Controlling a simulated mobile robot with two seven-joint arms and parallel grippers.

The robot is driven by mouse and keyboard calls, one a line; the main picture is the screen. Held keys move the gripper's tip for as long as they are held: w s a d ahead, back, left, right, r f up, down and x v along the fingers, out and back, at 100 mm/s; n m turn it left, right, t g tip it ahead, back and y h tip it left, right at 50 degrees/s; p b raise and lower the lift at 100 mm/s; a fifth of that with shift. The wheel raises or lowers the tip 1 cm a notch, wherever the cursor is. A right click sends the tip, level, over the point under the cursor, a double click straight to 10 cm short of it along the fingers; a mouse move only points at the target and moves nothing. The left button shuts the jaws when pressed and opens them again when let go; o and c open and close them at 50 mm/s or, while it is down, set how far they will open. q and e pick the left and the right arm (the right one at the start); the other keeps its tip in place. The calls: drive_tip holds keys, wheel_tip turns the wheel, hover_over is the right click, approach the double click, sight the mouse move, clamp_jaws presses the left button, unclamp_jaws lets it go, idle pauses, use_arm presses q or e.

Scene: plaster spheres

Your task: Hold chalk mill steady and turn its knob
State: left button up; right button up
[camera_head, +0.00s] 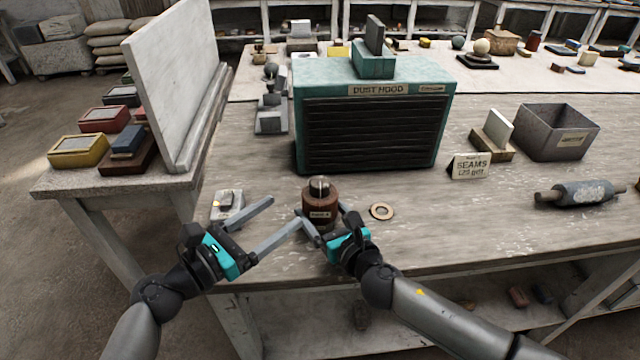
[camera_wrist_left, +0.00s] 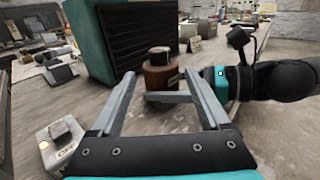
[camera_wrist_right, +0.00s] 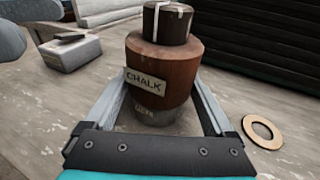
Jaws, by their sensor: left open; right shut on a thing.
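The chalk mill (camera_head: 318,208) is a brown cylinder with a "CHALK" label, standing upright on the bench in front of the dust hood. Its dark knob (camera_head: 319,186) with a pale stripe sits on top; the knob also shows in the right wrist view (camera_wrist_right: 168,22). My right gripper (camera_wrist_right: 165,100) is shut on the lower body of the mill (camera_wrist_right: 160,75), one finger on each side. My left gripper (camera_head: 285,212) is open and empty, left of the mill. In the left wrist view the mill (camera_wrist_left: 160,76) stands beyond the left fingers, which do not hold it.
A teal dust hood (camera_head: 373,80) stands close behind the mill. A card (camera_head: 469,167), a bin (camera_head: 556,133) and a roller (camera_head: 580,193) are further right.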

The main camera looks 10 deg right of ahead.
sight(313, 190)
use_arm(q)
drive_tip(key=x, duration=1.1)
drive_tip(key=shift+w+d, duration=0.15)
drive_tip(key=shift+w, duration=0.05)
drive_tip(key=shift+c, duration=0.4)
clamp_jaws()
